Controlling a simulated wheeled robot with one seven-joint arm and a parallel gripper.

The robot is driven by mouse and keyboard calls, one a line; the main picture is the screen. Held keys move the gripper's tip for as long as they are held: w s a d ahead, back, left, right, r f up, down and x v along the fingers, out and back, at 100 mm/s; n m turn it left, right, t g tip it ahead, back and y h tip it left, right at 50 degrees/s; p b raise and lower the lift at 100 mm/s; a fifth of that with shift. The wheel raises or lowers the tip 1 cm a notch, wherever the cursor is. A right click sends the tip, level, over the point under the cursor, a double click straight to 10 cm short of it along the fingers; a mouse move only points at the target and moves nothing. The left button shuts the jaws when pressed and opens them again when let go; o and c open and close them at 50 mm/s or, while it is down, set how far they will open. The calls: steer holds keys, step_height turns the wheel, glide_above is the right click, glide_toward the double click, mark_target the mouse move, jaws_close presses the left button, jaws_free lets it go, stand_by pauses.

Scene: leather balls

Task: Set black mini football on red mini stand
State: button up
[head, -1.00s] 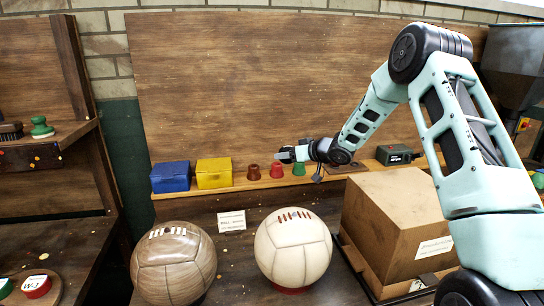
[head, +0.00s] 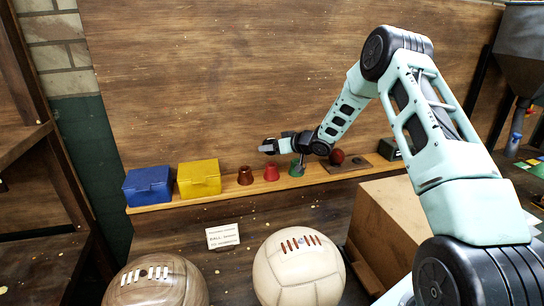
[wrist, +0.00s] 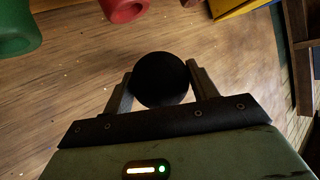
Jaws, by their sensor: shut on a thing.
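The black mini football (wrist: 160,79) is between the two fingers of my gripper (wrist: 160,86) in the wrist view, held from both sides. In the head view my gripper (head: 268,147) is above the shelf, close over the red mini stand (head: 271,172) in the picture; the ball is hard to make out there. The red stand is a small tapered cup, upright on the shelf. Part of it shows at the top of the wrist view (wrist: 124,8), apart from the ball.
A brown stand (head: 245,175) and a green stand (head: 297,168) flank the red one on the narrow wooden shelf (head: 220,194). A yellow box (head: 199,179) and a blue box (head: 148,186) stand left. A dark red ball (head: 337,156) sits right. A tall wooden board rises behind.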

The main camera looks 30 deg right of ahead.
steer(key=shift+f+p, duration=0.6)
steer(key=shift+f, duration=1.5)
steer(key=shift+f, duration=0.1)
steer(key=o, duration=1)
steer(key=shift+o, duration=0.2)
